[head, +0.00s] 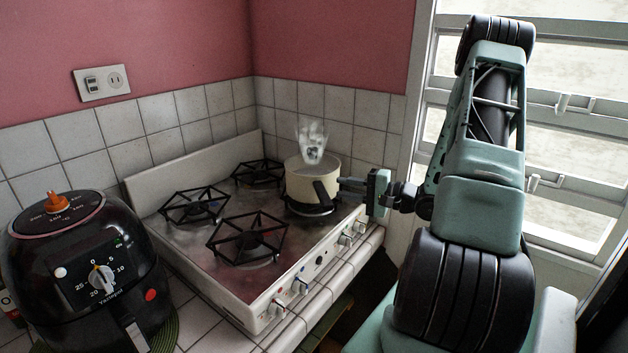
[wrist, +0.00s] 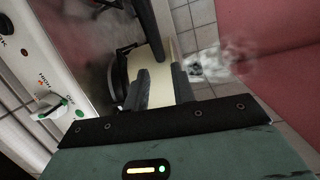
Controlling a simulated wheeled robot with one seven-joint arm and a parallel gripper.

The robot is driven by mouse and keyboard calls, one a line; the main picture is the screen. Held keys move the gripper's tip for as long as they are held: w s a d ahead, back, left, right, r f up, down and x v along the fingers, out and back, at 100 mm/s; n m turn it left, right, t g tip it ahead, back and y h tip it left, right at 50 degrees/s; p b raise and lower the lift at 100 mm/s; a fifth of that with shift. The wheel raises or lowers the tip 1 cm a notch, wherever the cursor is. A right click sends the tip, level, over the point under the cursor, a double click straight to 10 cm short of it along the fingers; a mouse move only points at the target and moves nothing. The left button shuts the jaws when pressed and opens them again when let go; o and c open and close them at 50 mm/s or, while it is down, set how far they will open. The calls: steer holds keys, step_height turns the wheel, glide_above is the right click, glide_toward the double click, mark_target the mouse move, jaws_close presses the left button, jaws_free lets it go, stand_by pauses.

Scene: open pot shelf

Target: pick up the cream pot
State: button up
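The cream pot (head: 300,183) stands upright on the back right burner of the stove, with its black handle (head: 322,192) pointing toward the front. A whitish, see-through plume rises above it. My gripper (head: 346,182) reaches in from the right, level with the pot's side. In the wrist view the two dark fingers of my gripper (wrist: 160,75) are apart, with the cream wall of the pot (wrist: 160,79) showing in the gap. The black handle (wrist: 148,25) is at the top there. I cannot tell whether the fingers touch the pot.
The stove (head: 240,305) has several black burner grates, the others empty. A black air fryer (head: 90,275) stands at the front left. Tiled walls (head: 140,158) close off the back, and a window (head: 575,110) is at the right, behind my arm.

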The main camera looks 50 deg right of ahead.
mark_target(317, 189)
steer(key=p+x, duration=0.2)
steer(key=x, duration=0.3)
jaws_close()
stand_by(1.3)
